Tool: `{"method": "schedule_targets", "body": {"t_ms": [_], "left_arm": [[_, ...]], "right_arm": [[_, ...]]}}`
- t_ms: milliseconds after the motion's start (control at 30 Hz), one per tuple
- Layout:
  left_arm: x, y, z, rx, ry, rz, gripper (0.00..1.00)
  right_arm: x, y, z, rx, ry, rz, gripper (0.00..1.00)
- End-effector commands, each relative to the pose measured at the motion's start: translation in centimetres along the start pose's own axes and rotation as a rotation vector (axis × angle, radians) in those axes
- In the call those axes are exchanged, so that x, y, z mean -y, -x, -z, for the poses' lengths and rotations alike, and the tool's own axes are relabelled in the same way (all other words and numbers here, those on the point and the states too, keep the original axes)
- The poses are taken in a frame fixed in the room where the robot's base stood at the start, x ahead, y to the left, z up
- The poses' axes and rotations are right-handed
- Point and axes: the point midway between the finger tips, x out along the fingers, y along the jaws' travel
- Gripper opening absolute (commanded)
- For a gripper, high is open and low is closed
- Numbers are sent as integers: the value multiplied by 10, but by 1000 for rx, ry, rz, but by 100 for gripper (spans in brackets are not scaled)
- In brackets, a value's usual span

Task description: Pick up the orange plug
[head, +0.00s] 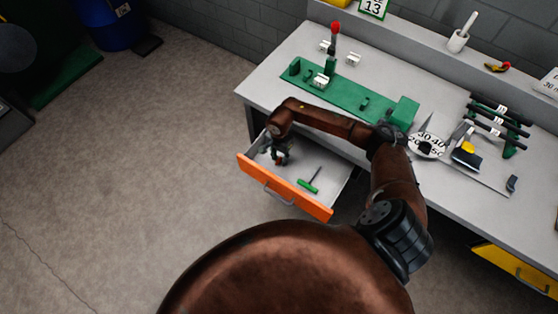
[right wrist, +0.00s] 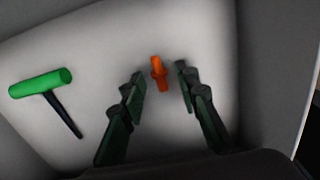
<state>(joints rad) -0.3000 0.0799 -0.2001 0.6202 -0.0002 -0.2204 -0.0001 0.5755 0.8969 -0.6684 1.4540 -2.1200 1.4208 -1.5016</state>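The orange plug (right wrist: 159,73) lies on the pale drawer floor in the right wrist view. It shows ahead of and between the two fingertips of my right gripper (right wrist: 158,80). The fingers are spread wide with a gap on both sides of the plug, and they hold nothing. In the head view my right gripper (head: 281,155) is down inside the open drawer at its left end. The plug cannot be made out there, as the gripper and arm cover that spot. My left gripper does not show in any view.
The open drawer has an orange front (head: 284,187). A green T-handle tool (head: 309,184) lies in it, right of the gripper. On the table above stand a green crimper fixture (head: 345,97), a round number plate and several dark-handled tools.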

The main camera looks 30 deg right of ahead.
Motion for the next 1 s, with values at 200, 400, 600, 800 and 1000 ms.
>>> {"method": "schedule_targets", "body": {"t_ms": [200, 400, 600, 800, 1000], "left_arm": [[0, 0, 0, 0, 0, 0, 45], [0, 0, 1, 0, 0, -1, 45], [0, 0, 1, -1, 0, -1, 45], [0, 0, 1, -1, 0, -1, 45], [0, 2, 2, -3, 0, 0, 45]], "right_arm": [[1, 0, 0, -1, 1, 2, 28], [0, 0, 0, -1, 1, 2, 15], [0, 0, 0, -1, 1, 1, 6], [0, 0, 0, -1, 1, 1, 6], [1, 14, 2, -4, 3, 3, 6]]}}
